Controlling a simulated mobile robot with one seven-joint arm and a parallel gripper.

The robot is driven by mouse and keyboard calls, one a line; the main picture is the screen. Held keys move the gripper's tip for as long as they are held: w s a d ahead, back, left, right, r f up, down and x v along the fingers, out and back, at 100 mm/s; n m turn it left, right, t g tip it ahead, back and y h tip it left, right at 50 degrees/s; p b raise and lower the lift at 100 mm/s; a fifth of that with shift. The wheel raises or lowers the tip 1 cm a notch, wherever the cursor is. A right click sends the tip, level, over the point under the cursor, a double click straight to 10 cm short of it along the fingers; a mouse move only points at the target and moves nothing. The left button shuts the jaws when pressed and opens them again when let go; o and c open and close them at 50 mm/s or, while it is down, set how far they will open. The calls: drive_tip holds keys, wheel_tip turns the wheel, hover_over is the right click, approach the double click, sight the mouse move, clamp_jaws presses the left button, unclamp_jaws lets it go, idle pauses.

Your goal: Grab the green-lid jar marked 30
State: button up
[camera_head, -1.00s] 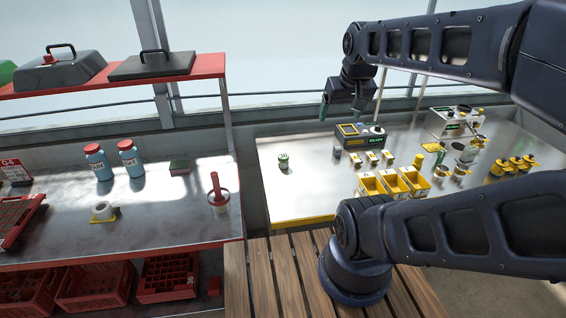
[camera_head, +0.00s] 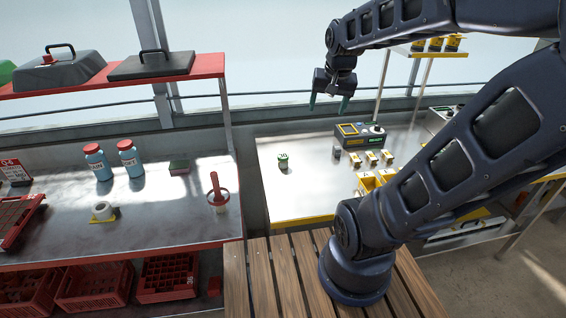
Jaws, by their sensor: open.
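The green-lid jar (camera_head: 283,162) stands upright on the left part of the steel table (camera_head: 300,200); its lid bears a pale mark that looks like 30. My gripper (camera_head: 328,105) is open and empty, fingers pointing down. In the picture it is above and to the right of the jar, apart from it. Nothing hides the jar.
A dark device with a yellow-framed screen (camera_head: 350,131) and small yellow-labelled items stand right of the jar. Yellow bins (camera_head: 368,183) are partly behind my arm. The table around the jar is clear. A red-edged bench (camera_head: 150,215) with blue bottles (camera_head: 131,160) is at left.

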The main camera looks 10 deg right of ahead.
drive_tip(key=w+a+f+m+g, duration=0.1)
drive_tip(key=w+a+f+m, duration=0.2)
drive_tip(key=w, duration=0.4)
drive_tip(key=w+a+f+m+g, duration=0.1)
drive_tip(key=w+f+m, duration=0.2)
drive_tip(key=w+f, duration=0.35)
drive_tip(key=m+g, duration=0.2)
drive_tip(key=m, duration=0.3)
approach(282, 156)
drive_tip(key=shift+f, duration=0.15)
drive_tip(key=shift+w+a+f+m, duration=0.2)
drive_tip(key=shift+f+m, duration=0.2)
drive_tip(key=shift+f, duration=0.2)
wheel_tip(282, 156, down, 5)
drive_tip(key=shift+f, duration=0.1)
drive_tip(key=shift+s+d+f, duration=0.1)
drive_tip(key=shift+s+f, duration=0.1)
drive_tip(key=shift+f, duration=1.1)
drive_tip(key=shift+s+f, duration=0.15)
drive_tip(key=shift+f, duration=1.2)
drive_tip(key=c, duration=1.1)
drive_tip(key=shift+r, duration=0.1)
